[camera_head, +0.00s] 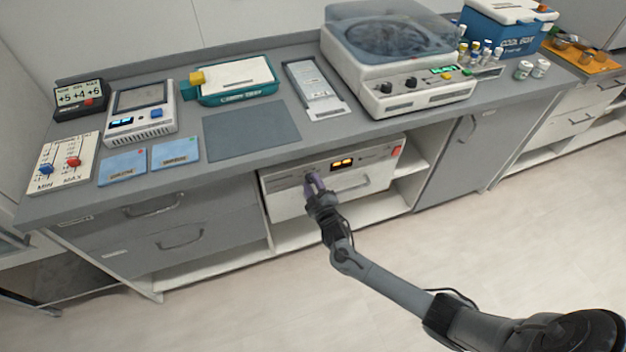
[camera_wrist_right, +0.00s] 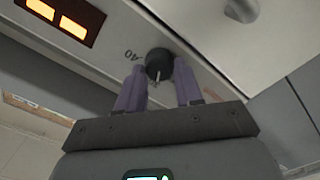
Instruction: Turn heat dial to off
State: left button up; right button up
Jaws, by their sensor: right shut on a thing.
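The heat dial (camera_wrist_right: 159,64) is a round black knob with a white pointer line on the pale front panel of a unit (camera_head: 285,203) in the bay under the counter. A printed "40" shows beside it in the right wrist view. My right gripper (camera_wrist_right: 160,88) has its two purple fingers on either side of the dial and is shut on it. In the head view my right gripper (camera_head: 314,184) reaches the left part of the panel and covers the dial. An orange lit display (camera_head: 342,163) sits right of the gripper. My left gripper is in neither view.
The unit has a front handle (camera_head: 350,185) and a red switch (camera_head: 396,152). The counter edge is just above it. A centrifuge (camera_head: 425,98), a grey mat (camera_head: 250,130) and several devices stand on the counter. The floor in front is clear.

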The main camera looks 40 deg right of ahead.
jog(key=n+p, duration=0.2)
jog(key=n, duration=0.3)
jog(key=shift+p, duration=0.35)
jog(key=shift+n+p, duration=0.4)
jog(key=shift+n, duration=1)
jog(key=shift+f, duration=0.1)
jog(key=shift+n, duration=0.4)
jog(key=o, duration=1)
